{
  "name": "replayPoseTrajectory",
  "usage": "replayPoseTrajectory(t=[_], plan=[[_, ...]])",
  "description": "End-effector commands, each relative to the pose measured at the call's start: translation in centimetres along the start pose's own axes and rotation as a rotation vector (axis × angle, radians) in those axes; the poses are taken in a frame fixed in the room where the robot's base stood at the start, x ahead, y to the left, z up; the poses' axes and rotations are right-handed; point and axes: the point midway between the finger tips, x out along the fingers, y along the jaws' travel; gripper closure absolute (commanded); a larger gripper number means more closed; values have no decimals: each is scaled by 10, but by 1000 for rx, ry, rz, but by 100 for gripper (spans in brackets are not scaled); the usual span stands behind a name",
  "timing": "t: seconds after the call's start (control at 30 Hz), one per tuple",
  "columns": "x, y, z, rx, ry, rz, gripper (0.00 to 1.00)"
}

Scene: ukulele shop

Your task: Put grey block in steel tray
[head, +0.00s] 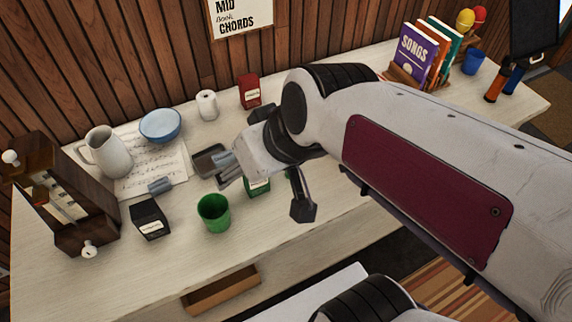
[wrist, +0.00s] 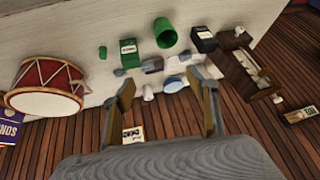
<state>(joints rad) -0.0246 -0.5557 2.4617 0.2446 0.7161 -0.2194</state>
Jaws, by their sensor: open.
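The grey block (head: 160,185) lies on the table at the lower edge of the sheet music, left of the steel tray. In the wrist view the block (wrist: 184,57) is small, near the blue bowl. The shallow steel tray (head: 198,165) sits in the middle of the table, partly covered by my gripper in the head view. It also shows in the wrist view (wrist: 152,65). My gripper (head: 222,166) is open, with nothing seen between its fingers; it appears over the tray's right side. In the wrist view its fingers (wrist: 158,78) stand wide apart.
A green cup (head: 213,213) and a dark box (head: 150,218) stand nearer the front. A blue bowl (head: 160,125) and a pitcher (head: 105,152) stand behind the block. A green box (head: 258,187) is partly behind my wrist. A red drum (wrist: 47,87) shows in the wrist view.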

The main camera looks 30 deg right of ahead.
Motion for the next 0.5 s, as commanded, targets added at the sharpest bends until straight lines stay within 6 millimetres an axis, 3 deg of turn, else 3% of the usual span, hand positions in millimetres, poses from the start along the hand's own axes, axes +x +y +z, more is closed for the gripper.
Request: replayPoseTrajectory(t=[0.3,0.5], plan=[[-36,31,46,43,-35,135,42],[-43,40,56,58,-44,171,42]])
